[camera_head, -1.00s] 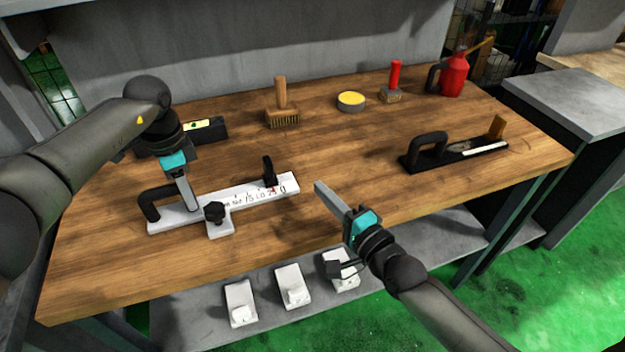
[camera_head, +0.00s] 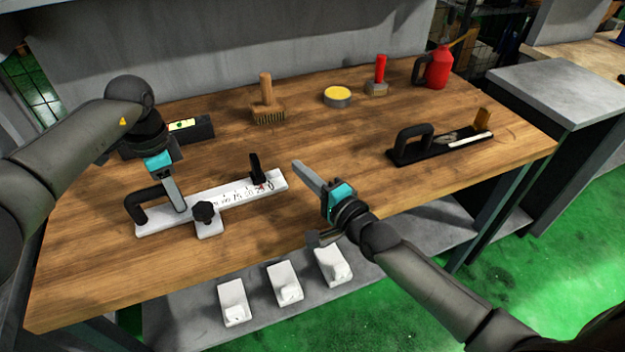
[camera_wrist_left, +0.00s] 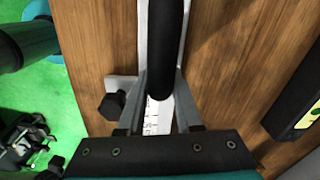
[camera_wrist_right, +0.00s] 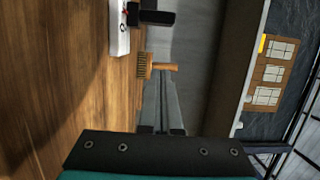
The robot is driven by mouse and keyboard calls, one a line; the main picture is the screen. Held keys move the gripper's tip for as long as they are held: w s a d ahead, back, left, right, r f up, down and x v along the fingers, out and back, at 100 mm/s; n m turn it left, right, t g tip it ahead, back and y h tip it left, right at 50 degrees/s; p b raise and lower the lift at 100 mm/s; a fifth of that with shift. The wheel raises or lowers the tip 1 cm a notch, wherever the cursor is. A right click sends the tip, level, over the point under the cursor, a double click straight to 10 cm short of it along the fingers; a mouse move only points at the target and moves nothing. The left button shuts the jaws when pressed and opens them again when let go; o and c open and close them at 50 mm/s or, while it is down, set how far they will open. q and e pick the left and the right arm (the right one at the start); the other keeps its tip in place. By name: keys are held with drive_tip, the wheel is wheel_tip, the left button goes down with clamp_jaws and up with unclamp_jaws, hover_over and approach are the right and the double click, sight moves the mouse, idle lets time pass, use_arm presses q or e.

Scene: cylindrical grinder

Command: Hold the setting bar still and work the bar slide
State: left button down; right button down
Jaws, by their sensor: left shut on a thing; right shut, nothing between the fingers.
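The setting bar (camera_head: 232,197) is a white bar with a printed scale, lying flat on the bench at the left. Its black handle (camera_head: 134,208) is at the left end, and a black knob (camera_head: 205,211) sits on a block at its near side. A black upright tab (camera_head: 256,170), apparently the bar slide, stands near the right end. My left gripper (camera_head: 181,208) is shut on the black handle, which shows between its fingers in the left wrist view (camera_wrist_left: 167,60). My right gripper (camera_head: 297,164) is shut and empty, just right of the bar's right end.
A brush (camera_head: 268,112), a yellow-topped tin (camera_head: 338,96), a red-handled tool (camera_head: 378,78) and a red can (camera_head: 437,68) stand at the back. A black handled bar (camera_head: 440,146) lies right. White blocks (camera_head: 285,284) sit on the lower shelf. The bench middle is clear.

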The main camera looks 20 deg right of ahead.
drive_tip(key=x, duration=0.4)
drive_tip(key=shift+w, duration=0.1)
drive_tip(key=a, duration=0.3)
drive_tip(key=shift+a, duration=0.55)
drive_tip(key=shift+a, duration=0.7)
drive_tip(key=d, duration=0.4)
drive_tip(key=v, duration=1)
